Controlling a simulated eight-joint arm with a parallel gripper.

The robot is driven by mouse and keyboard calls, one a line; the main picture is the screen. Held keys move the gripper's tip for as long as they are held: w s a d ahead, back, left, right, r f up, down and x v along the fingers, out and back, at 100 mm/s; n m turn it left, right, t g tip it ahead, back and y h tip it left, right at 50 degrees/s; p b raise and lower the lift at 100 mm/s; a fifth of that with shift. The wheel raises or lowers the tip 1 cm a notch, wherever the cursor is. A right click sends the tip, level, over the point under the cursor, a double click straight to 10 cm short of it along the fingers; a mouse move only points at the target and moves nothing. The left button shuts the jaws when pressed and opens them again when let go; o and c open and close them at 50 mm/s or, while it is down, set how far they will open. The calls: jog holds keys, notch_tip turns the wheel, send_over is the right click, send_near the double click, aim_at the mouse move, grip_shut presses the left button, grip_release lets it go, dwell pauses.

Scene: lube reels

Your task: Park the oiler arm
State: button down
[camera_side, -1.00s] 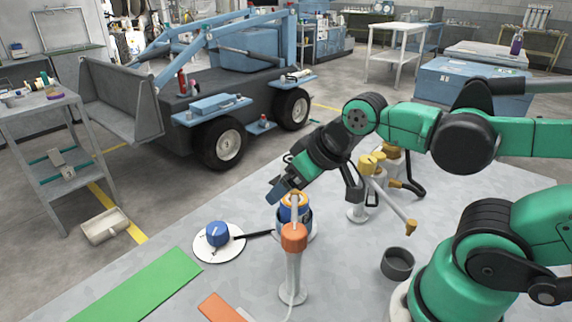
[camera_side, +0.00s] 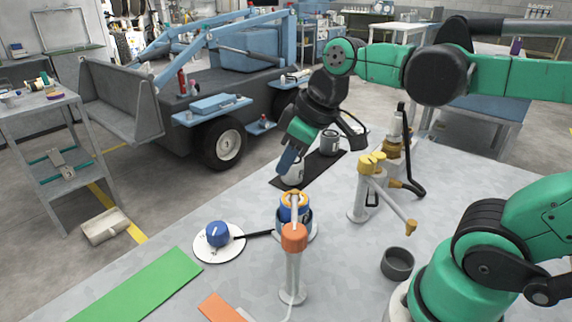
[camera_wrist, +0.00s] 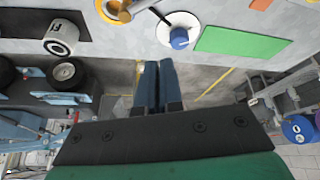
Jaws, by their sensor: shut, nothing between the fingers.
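An orange-capped post (camera_side: 294,240) stands on the table in the side view, with a pale arm reaching back over a blue can with an orange ring (camera_side: 284,212). A second, yellow-topped post (camera_side: 359,196) has a yellow-tipped arm (camera_side: 392,208) slanting down to the right. I cannot tell which is the oiler arm. My gripper (camera_side: 287,161) is raised behind and above the blue can, apart from both posts. In the wrist view my gripper (camera_wrist: 159,66) has its blue fingers together and empty, and the orange ring (camera_wrist: 114,10) shows at the top edge.
A blue knob on a white disc (camera_side: 217,234), a green mat (camera_side: 140,284), an orange strip (camera_side: 220,308) and a dark cup (camera_side: 397,263) lie on the table. A black mat (camera_side: 312,170) with cans is behind. A hosed brass fitting (camera_side: 394,165) stands behind the yellow post.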

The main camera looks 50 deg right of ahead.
aim_at(295, 215)
jog(key=shift+f+n+g+y, duration=0.35)
jog(key=shift+f+n, duration=0.55)
jog(key=shift+f, duration=0.85)
jog(key=shift+f+n+g+y, duration=0.35)
jog(key=shift+f+n, duration=0.55)
jog(key=shift+f, duration=0.85)
jog(key=shift+s+d+m, duration=0.15)
jog(key=shift+m, duration=0.25)
